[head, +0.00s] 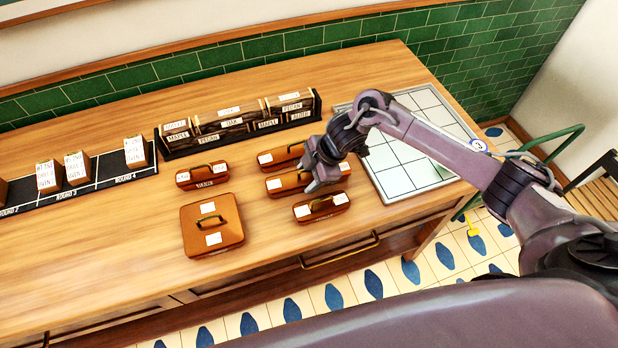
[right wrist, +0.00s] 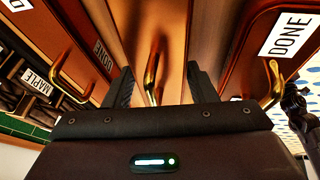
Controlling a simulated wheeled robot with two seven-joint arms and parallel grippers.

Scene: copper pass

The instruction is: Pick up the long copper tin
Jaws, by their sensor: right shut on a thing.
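Several copper tins with brass handles are on the wooden counter. The long copper tin (head: 283,185) is in the middle of the right-hand group, partly hidden by my right gripper (head: 321,181). In the right wrist view my gripper (right wrist: 160,82) has one finger on each side of this tin's brass handle (right wrist: 152,72) and is shut on it. The tin's copper lid (right wrist: 176,30) fills the middle of that view. I cannot tell whether the tin is clear of the counter.
Other tins lie close behind (head: 272,158) and in front (head: 322,207). A small tin (head: 202,176) and a square tin (head: 212,241) stand left. A labelled block rack (head: 178,151) is behind. A white gridded board (head: 410,180) lies right. The counter's left front is clear.

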